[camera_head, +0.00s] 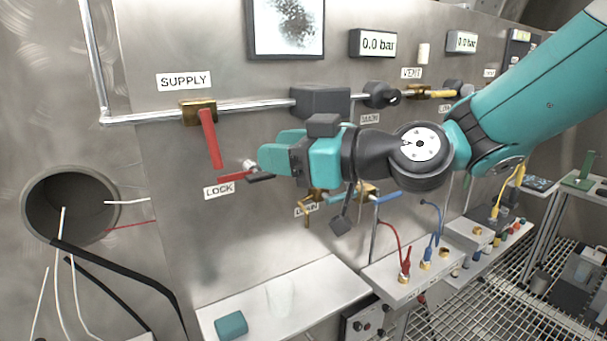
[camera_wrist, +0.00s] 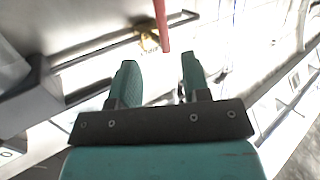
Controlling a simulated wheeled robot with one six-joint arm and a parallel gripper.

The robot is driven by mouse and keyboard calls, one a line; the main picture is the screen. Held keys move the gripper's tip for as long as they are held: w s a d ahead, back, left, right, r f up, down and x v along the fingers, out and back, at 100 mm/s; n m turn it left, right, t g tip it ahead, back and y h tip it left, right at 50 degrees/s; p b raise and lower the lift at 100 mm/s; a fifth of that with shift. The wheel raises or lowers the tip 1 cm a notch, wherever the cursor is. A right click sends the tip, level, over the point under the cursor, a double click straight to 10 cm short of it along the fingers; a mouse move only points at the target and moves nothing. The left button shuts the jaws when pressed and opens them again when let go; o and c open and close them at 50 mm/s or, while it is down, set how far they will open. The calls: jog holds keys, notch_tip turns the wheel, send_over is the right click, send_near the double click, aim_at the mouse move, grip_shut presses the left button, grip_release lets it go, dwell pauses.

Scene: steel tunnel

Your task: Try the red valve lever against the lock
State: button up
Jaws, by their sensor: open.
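The red valve lever (camera_head: 210,140) hangs from a brass valve (camera_head: 198,113) under the SUPPLY label, its lower end slanting slightly right. In the wrist view the lever (camera_wrist: 161,24) ends just ahead of the fingertips, above the gap between them. The lock, a small red piece with a metal knob (camera_head: 248,165), sits by the LOCK label (camera_head: 219,190), just below and right of the lever's end. My gripper (camera_head: 258,163) is open and empty, right of the lever. Its two teal fingers also show in the wrist view (camera_wrist: 158,64). My gripper partly hides the lock's right side.
A pipe (camera_head: 150,116) runs along the panel through the valve to a grey block (camera_head: 320,101). A round opening (camera_head: 70,205) with loose cables lies left. A shelf (camera_head: 285,302) with a teal block (camera_head: 231,325) is below. The panel left of the lever is clear.

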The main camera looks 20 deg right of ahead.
jog(key=shift+b+v, duration=0.4)
jog(key=shift+v, duration=1.25)
jog(key=s+a+f+g+h, duration=0.2)
jog(key=s+a+f+g, duration=0.1)
jog(key=s+f+g, duration=0.35)
jog(key=s+d+f+m+g+h, duration=0.4)
jog(key=s+d+f+h, duration=0.1)
jog(key=s, duration=0.6)
notch_tip(320, 180, down, 2)
jog(key=shift+s+d+f+g+h, duration=0.15)
jog(key=shift+d+f+g+h, duration=0.15)
jog(key=shift+h, duration=0.5)
jog(key=shift+a, duration=0.1)
